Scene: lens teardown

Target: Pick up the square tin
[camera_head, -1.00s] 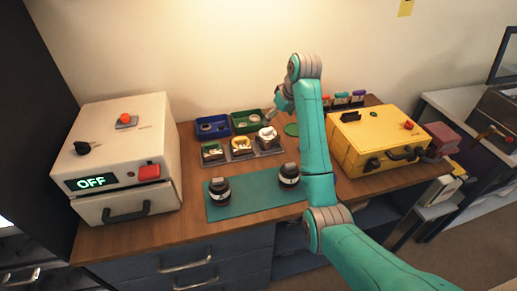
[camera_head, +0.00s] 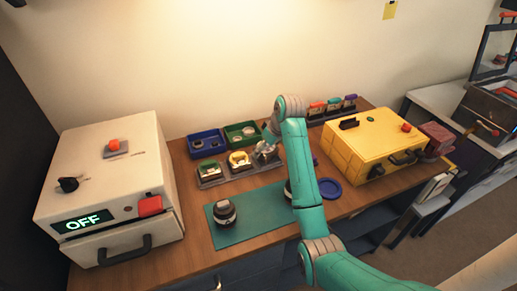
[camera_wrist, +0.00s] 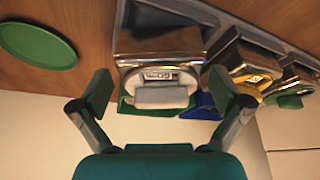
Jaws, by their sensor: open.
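Square metal tins stand in a row on a grey tray (camera_head: 232,179). The one at the right end, a square tin with a white top (camera_wrist: 158,50), shows in the wrist view with a small printed label. My gripper (camera_wrist: 163,100) is open and empty, with its fingers to either side of this tin's white top and apart from it. In the head view my gripper (camera_head: 268,146) is over that tin and hides much of it. The other tins have a yellow-topped one (camera_head: 239,160) in the middle and a green-topped one (camera_head: 209,170) at the left.
Blue (camera_head: 206,145) and green (camera_head: 241,134) bins stand behind the tray. A teal mat (camera_head: 250,225) in front holds a dark lens (camera_head: 225,212); another is mostly behind my arm. A yellow case (camera_head: 375,145) stands right, a white OFF machine (camera_head: 115,185) left. A green disc (camera_wrist: 38,45) lies beside the tins.

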